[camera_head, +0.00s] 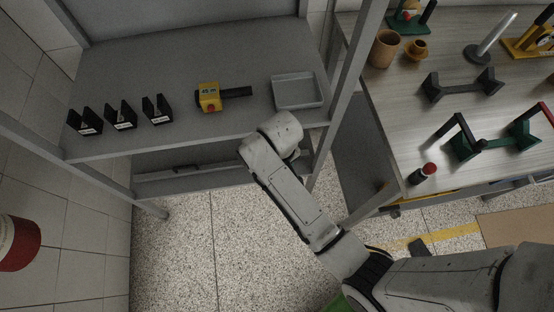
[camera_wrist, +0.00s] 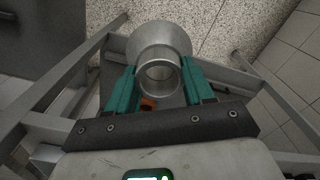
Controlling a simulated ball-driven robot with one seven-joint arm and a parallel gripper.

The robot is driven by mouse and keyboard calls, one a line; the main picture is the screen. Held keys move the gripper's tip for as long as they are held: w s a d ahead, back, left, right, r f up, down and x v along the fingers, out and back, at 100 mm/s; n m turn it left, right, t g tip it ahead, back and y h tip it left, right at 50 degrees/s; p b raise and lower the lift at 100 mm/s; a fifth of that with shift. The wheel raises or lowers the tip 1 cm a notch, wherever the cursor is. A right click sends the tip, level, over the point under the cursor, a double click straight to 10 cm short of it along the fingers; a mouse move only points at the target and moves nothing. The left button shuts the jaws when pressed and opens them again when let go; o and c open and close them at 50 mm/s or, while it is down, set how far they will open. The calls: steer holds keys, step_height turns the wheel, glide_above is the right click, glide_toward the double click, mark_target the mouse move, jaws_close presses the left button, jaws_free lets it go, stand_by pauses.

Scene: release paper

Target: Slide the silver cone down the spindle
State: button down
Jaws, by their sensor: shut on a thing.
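In the wrist view, the silver cone (camera_wrist: 160,43) has a wide flared end pointing away and a round, open collar towards me. My gripper (camera_wrist: 161,88) has teal fingers on both sides of the collar and is shut on it. The head view does not show the gripper or the cone; my arm's links hide that area in front of the shelf. No spindle can be made out for certain in either view. A silver rod on a round dark base (camera_head: 494,40) stands tilted on the right table in the head view.
A grey shelf (camera_head: 225,60) bears several black holders, a yellow box (camera_head: 210,97) with a red button, and a grey tray (camera_head: 297,91). Its metal posts stand close around my gripper. The right table (camera_head: 405,110) holds black and green stands and wooden cups.

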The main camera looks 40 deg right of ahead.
steer(key=shift+s+a+f, duration=0.1)
steer(key=shift+s+a, duration=0.05)
steer(key=shift+a, duration=0.25)
steer(key=shift+s+a+f, duration=0.1)
steer(key=shift+s+a, duration=0.05)
steer(key=shift+a, duration=0.25)
steer(key=shift+w+r, duration=0.1)
